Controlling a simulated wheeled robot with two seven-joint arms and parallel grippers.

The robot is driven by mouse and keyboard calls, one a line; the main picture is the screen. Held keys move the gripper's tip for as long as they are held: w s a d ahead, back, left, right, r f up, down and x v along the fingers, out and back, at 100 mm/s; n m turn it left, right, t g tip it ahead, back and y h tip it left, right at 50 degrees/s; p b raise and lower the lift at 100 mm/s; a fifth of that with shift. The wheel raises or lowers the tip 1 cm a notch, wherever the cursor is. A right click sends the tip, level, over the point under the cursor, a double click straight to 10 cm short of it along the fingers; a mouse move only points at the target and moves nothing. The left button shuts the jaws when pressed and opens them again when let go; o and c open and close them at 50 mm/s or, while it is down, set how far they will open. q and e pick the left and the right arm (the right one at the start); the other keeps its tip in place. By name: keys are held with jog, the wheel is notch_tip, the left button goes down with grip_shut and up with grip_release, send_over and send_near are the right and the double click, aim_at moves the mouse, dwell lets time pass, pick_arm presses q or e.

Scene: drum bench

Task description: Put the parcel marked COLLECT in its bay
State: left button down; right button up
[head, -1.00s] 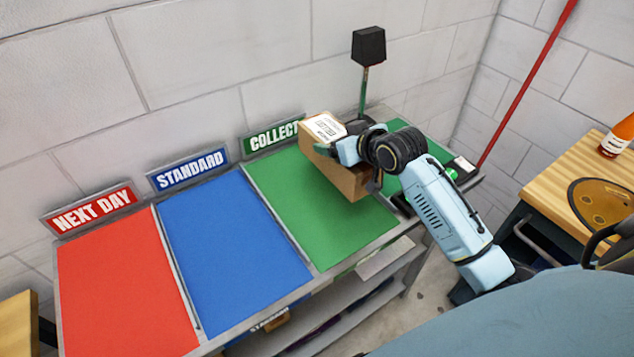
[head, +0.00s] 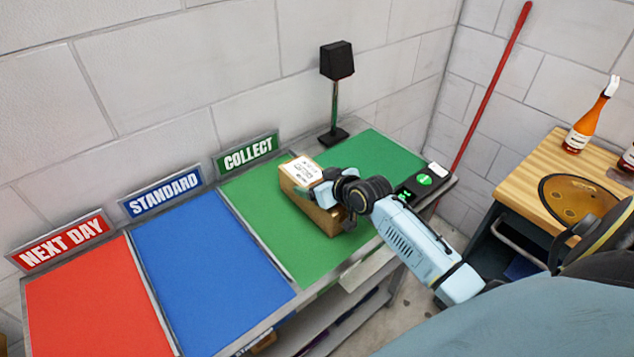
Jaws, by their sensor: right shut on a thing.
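The parcel (head: 318,213) is a brown cardboard box with a white label on top; the label's print is too small to read surely. It is over the green COLLECT bay (head: 290,250), beside the green COLLECT sign (head: 247,153), and seems to be at or very near the green surface; I cannot tell if it touches. My right gripper (head: 318,192) is shut on the parcel from its right side, and the wrist hides part of the box. My left gripper is not in view.
The blue STANDARD bay (head: 205,265) and red NEXT DAY bay (head: 90,305) lie bare to the left. A black lamp-like post (head: 336,95) stands behind the green bay. A small black device (head: 413,189) sits at the bench's right end. A wooden table (head: 525,180) stands at right.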

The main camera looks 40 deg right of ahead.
jog(key=shift+r, duration=0.15)
jog(key=o, duration=1.8)
jog(key=shift+f, duration=0.2)
jog(key=shift+c, duration=0.2)
jog(key=shift+s+r, duration=0.1)
jog(key=shift+r, duration=0.1)
jog(key=p+v, duration=0.1)
jog(key=v, duration=1.1)
jog(key=shift+f, duration=0.1)
